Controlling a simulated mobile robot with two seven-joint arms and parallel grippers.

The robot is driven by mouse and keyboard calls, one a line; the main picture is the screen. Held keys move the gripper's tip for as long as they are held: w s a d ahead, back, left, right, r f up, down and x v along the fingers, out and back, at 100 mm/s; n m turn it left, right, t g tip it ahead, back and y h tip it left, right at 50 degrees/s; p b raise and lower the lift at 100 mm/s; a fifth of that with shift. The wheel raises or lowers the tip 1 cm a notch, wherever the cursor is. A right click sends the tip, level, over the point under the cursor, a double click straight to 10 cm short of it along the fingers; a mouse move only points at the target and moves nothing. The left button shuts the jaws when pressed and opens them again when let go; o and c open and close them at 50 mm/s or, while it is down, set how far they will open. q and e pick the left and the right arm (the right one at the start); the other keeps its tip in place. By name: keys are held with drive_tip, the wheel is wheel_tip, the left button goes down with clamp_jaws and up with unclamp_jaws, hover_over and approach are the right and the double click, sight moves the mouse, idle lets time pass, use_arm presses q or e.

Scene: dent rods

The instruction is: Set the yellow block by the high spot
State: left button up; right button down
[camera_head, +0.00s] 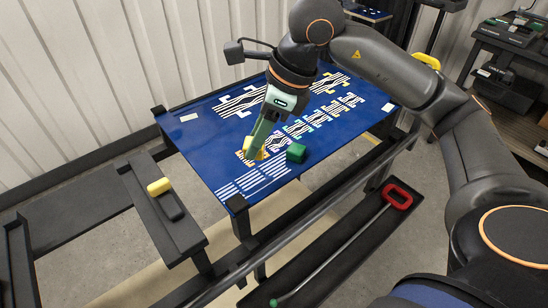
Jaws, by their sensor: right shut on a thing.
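My right arm comes in from the upper right and its gripper (252,154) points down at the blue panel (221,173), near its front part. The green fingers are shut on a yellow block (261,154), partly hidden by them, at or just above the panel; I cannot tell whether it touches. A green block (296,153) sits on the panel just right of the gripper. White striped and stepped patterns are printed on the panel; no high spot can be made out. My left gripper is not in view.
A rod tool with a red handle (398,196) lies on a dark board at lower right. A yellow-ended dark item (159,186) lies on the black bench at left. A black rail (300,220) runs along the panel's near side. A cluttered shelf (510,60) stands at upper right.

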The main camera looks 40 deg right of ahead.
drive_tip(key=d+f, duration=0.2)
drive_tip(key=f, duration=0.1)
drive_tip(key=d+f, duration=0.1)
drive_tip(key=shift+w+d+f, duration=0.15)
drive_tip(key=shift+w+f, duration=0.05)
drive_tip(key=shift+w, duration=0.2)
drive_tip(key=shift+w+d+f, duration=0.1)
drive_tip(key=shift+d+f, duration=0.2)
drive_tip(key=shift+f, duration=0.1)
drive_tip(key=shift+d+f, duration=0.15)
drive_tip(key=shift+f, duration=0.75)
drive_tip(key=shift+d+f, duration=0.1)
drive_tip(key=shift+f, duration=0.8)
drive_tip(key=shift+f+b, duration=0.2)
drive_tip(key=shift+b, duration=0.2)
drive_tip(key=shift+c, duration=2.1)
unclamp_jaws()
drive_tip(key=shift+r, duration=0.1)
